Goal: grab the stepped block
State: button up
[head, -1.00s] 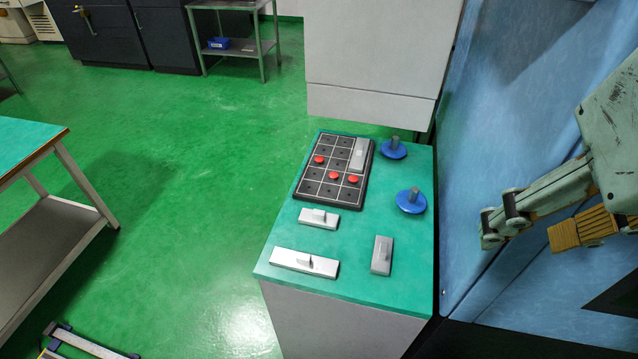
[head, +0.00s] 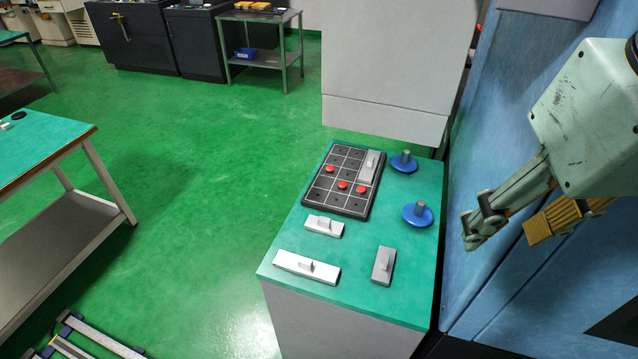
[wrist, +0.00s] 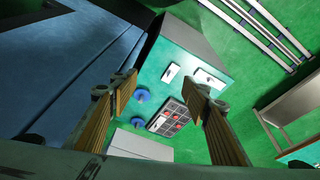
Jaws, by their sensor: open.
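Several grey blocks with raised middle parts lie on the teal bench top (head: 350,295). One is a short light block (head: 315,221), one a long light block (head: 290,262), one a darker block (head: 383,268) near the right edge. Another grey block (head: 369,172) lies on the black grid tray (head: 345,207). I cannot tell for certain which is the stepped block. My gripper (head: 510,230) is open and empty, right of the bench and apart from all blocks. In the wrist view its fingers (wrist: 163,88) stand wide, with the bench beyond them.
Red round pieces (head: 342,185) sit in the tray. Two blue discs with grey pegs (head: 417,216) stand right of it. A blue panel (head: 480,130) borders the bench's right side, and a grey cabinet (head: 395,65) stands behind.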

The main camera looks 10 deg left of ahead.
jog(key=w+a+f+n+g, duration=0.1)
jog(key=w+a+f+n, duration=0.35)
jog(key=w, duration=0.35)
jog(key=n+g+p, duration=0.2)
jog(key=n, duration=0.7)
send_over(306, 261)
notch_tip(306, 261, down, 22)
jog(key=shift+f, duration=0.2)
jog(key=shift+w, duration=0.1)
jog(key=shift+f+b, duration=0.55)
jog(key=shift+f, duration=3.7)
jog(key=shift+f, duration=0.1)
jog(key=shift+f+b, duration=0.4)
jog(key=shift+f, duration=2.15)
